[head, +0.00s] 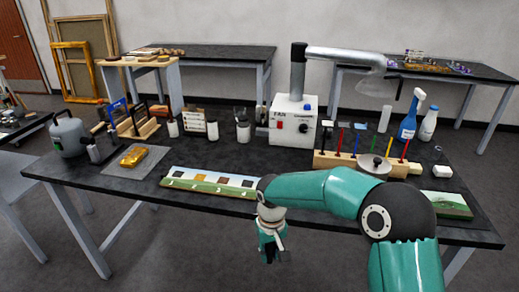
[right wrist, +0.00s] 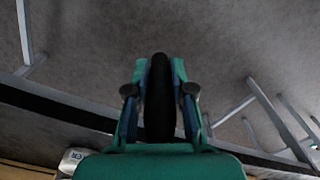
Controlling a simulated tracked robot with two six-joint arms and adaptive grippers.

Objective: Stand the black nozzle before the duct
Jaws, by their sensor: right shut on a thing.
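My right gripper (head: 271,250) hangs in front of the table's near edge, pointing down. The right wrist view shows its fingers (right wrist: 160,98) shut on a dark, elongated thing, which looks like the black nozzle (right wrist: 159,100); it points away from the palm, over the floor. In the head view I cannot make the nozzle out clearly at the gripper. My left gripper is not in view.
My right arm covers the front right.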

